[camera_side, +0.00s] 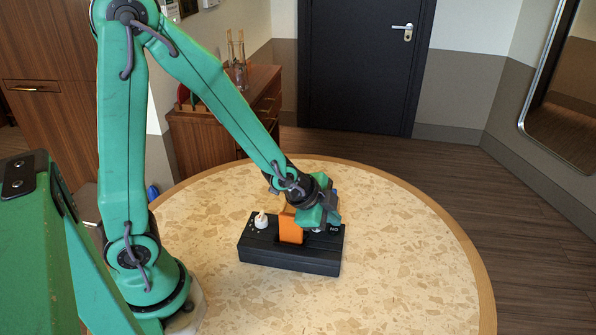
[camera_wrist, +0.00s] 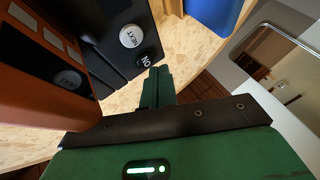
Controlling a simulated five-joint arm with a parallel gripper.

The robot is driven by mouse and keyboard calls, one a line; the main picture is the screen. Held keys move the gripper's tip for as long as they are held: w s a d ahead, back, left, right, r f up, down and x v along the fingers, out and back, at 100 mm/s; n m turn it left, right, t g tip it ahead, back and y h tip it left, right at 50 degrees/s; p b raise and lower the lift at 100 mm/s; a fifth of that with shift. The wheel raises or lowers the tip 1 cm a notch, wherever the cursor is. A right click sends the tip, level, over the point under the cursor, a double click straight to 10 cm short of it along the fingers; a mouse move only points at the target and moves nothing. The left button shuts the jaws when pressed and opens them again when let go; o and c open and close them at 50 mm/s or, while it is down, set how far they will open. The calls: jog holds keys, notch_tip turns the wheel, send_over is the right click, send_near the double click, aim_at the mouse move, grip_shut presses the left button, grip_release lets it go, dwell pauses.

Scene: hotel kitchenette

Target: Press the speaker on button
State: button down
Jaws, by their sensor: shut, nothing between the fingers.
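The speaker (camera_side: 290,259) is a long black box on the round table, with an orange block (camera_side: 291,226) upright in its middle. A white knob (camera_side: 261,219) stands at its left end. The on button (camera_wrist: 146,60), dark with white letters, lies near the box's edge beside a white round button (camera_wrist: 131,36). It also shows at the right end in the side view (camera_side: 334,229). My gripper (camera_wrist: 156,72) is shut and empty, its green fingertips right by the on button; I cannot tell whether they touch it. In the side view my gripper (camera_side: 318,222) is over the speaker's right end and hides part of it.
The speckled table top (camera_side: 400,265) is clear in front and to the right. A blue object (camera_wrist: 222,14) is just beyond the speaker, partly hidden in the side view. A wooden cabinet (camera_side: 215,135), a dark door (camera_side: 360,65) and a mirror (camera_side: 560,100) stand away from the table.

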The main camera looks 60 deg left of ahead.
aim_at(331, 231)
jog(key=shift+s+f, duration=0.2)
jog(key=shift+f, duration=0.65)
dwell(0.7)
jog(key=shift+r, duration=0.8)
notch_tip(331, 231, up, 6)
dwell(0.9)
